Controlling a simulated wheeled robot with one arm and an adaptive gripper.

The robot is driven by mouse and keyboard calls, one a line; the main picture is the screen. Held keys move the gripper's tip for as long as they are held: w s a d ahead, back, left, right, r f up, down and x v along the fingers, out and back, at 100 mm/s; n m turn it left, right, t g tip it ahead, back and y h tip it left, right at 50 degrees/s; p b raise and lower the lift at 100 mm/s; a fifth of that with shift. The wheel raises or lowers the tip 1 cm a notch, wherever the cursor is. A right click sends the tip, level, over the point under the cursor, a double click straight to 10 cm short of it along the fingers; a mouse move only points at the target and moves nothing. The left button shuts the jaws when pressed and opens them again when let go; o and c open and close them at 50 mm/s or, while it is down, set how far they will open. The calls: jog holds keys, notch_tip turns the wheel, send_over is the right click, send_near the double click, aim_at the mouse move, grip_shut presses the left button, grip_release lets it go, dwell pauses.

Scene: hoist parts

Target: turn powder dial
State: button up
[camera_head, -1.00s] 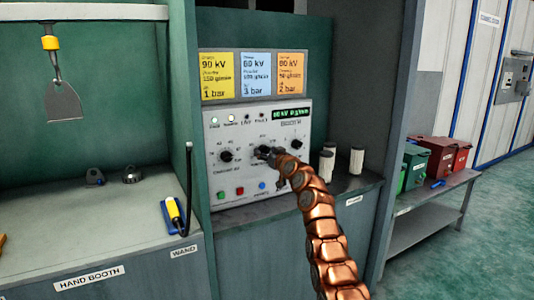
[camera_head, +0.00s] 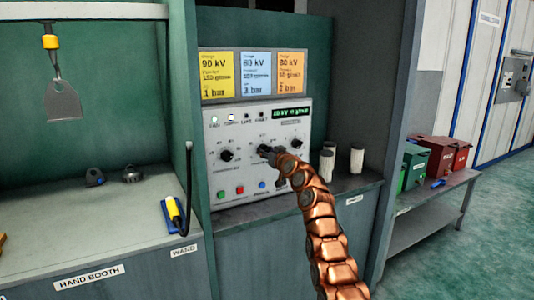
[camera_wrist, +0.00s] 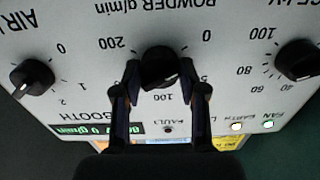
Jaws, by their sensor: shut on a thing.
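The black powder dial (camera_wrist: 158,66) sits in the middle of the wrist view, under the upside-down label POWDER g/min, with a scale from 0 to 200. My gripper (camera_wrist: 160,84) has one finger on each side of it and is shut on it. In the head view my gripper (camera_head: 268,152) reaches the grey control panel (camera_head: 235,183) from the right and hides most of the dial. The green display (camera_wrist: 92,129) shows upside down in the wrist view and seems to read 0 g/min; its other digits are unclear.
The kV dial (camera_wrist: 298,61) and the air dial (camera_wrist: 32,77) flank the powder dial. Yellow, blue and orange setting cards (camera_head: 256,74) hang above the panel. White cylinders (camera_head: 357,160) stand on the ledge to the right. Coloured push buttons (camera_head: 240,190) lie below the dials.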

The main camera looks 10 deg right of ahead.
jog(key=m+b, duration=0.4)
jog(key=m, duration=0.3)
jog(key=shift+m+b, duration=0.8)
jog(key=shift+m, duration=1.4)
jog(key=o, duration=1.1)
jog(key=shift+o, duration=0.2)
jog(key=shift+s+d, duration=0.15)
jog(key=shift+s, duration=0.15)
